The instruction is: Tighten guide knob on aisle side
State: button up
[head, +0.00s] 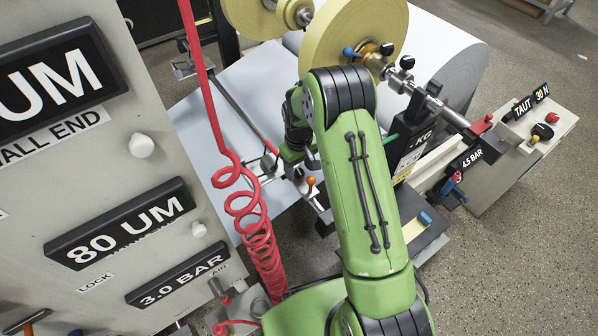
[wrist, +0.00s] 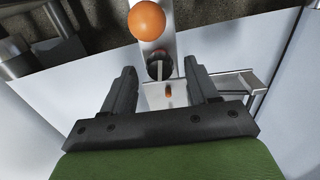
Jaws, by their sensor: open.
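A black round knob (wrist: 158,65) shows in the wrist view on a pale metal strip. It is probably the guide knob. My gripper (wrist: 160,70) is open, with one dark finger on each side of the knob in the picture. I cannot tell whether the knob is between the fingers in depth or just beyond them. No contact shows. An orange ball (wrist: 147,21) sits above the knob in the wrist view, and it also shows in the head view (head: 310,181). In the head view my green arm covers most of the gripper.
A small orange peg (wrist: 168,93) lies below the knob in the wrist view. A red coiled hose (head: 247,205) hangs left of my arm. A yellow tape roll (head: 340,45) stands beyond, and a grey control panel (head: 95,150) fills the left side.

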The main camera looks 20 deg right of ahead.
jog(key=shift+f, duration=0.45)
jog(key=c, duration=1)
jog(key=shift+c, duration=0.2)
